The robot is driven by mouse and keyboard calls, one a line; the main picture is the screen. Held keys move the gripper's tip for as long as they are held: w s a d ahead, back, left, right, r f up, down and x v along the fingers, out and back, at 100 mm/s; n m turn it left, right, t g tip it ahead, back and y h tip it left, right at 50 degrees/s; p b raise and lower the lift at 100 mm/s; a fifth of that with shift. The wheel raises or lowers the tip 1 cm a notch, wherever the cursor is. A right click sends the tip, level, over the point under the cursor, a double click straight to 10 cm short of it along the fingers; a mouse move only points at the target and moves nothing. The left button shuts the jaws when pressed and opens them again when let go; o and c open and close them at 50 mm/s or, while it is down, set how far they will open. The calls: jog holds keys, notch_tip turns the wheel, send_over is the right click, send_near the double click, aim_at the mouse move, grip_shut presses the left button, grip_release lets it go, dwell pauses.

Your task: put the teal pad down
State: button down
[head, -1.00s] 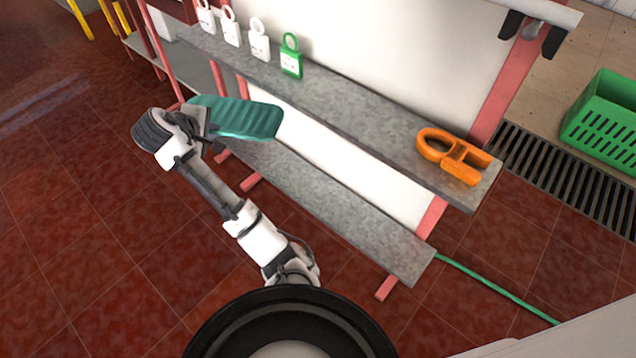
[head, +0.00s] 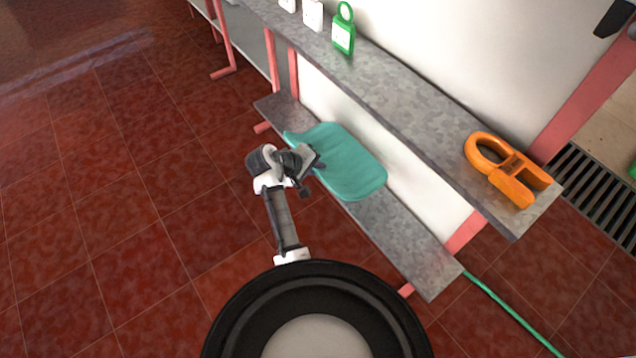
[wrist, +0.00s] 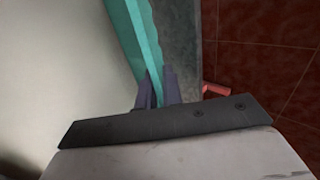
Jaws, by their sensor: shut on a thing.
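The teal pad (head: 350,165) is a flat piece with rounded corners, seen over the lower grey shelf (head: 395,240) in the head view. My gripper (head: 312,163) is shut on the pad's near left edge. In the wrist view the pad (wrist: 133,40) runs up from between the fingers of my gripper (wrist: 157,92), seen nearly edge-on. The lower shelf (wrist: 180,45) shows beside it. I cannot tell whether the pad touches the shelf.
The upper shelf (head: 400,95) overhangs behind the pad and carries an orange clamp-like piece (head: 505,168), a green tag (head: 343,30) and white tags (head: 312,14). A pink leg (head: 465,235) stands at the right. The lower shelf's right end is bare.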

notch_tip(320, 180, down, 8)
jog(key=shift+b, duration=0.4)
jog(key=shift+f, duration=0.15)
jog(key=c, duration=1.5)
grip_release()
jog(key=shift+c, duration=0.2)
jog(key=p+v, duration=0.1)
jog(key=v, duration=1.1)
jog(key=shift+a, duration=0.1)
